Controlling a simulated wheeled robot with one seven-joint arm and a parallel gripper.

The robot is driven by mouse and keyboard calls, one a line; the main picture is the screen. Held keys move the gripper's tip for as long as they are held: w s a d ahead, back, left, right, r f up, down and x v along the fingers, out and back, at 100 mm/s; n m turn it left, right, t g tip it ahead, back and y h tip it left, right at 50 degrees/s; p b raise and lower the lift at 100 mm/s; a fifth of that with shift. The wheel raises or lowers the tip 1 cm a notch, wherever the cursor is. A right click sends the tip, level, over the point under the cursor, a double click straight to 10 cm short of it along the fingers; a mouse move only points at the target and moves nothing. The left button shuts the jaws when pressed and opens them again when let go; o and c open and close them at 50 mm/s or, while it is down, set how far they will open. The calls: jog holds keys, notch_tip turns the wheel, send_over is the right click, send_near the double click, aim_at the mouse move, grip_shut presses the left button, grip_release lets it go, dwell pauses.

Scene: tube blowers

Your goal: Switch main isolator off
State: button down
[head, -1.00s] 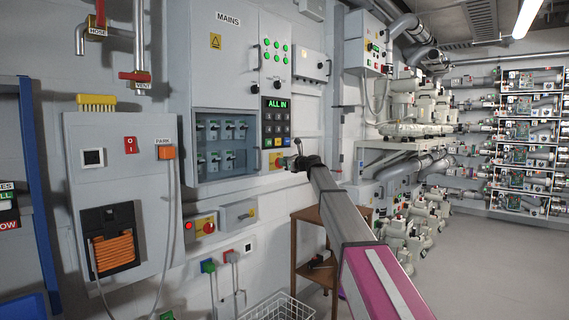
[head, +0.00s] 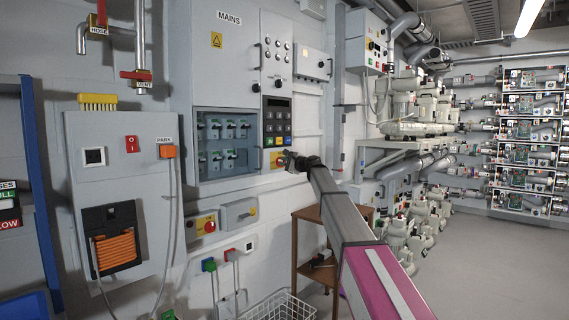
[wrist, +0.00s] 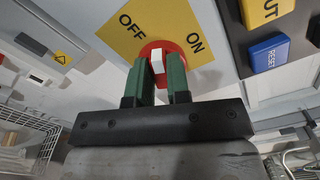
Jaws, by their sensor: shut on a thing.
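The main isolator is a red rotary switch (wrist: 180,52) with a white pointer (wrist: 150,56) on a yellow plate (wrist: 117,35) marked OFF and ON. In the wrist view the pointer lies towards the OFF side. My gripper (wrist: 166,66) has its green fingers shut on the switch's knob, part of which they hide. In the head view the yellow plate (head: 275,160) sits low on the MAINS cabinet (head: 230,70), with my gripper (head: 287,160) against it. The keypad display (head: 277,103) above it is dark, and the cabinet lamps (head: 278,53) are unlit.
A blue RESET button (wrist: 270,54) and a yellow button (wrist: 265,10) sit close right of the switch. A wire basket (head: 275,305) and a wooden stand (head: 308,245) are below my arm. Open floor lies to the right.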

jog(key=n, duration=0.4)
jog(key=shift+s+f+n, duration=0.1)
jog(key=shift+f+n, duration=0.2)
dwell(0.5)
jog(key=c, duration=1.1)
grip_release()
jog(key=v, duration=1)
jog(key=shift+s+d, duration=0.25)
jog(key=shift+d, duration=0.05)
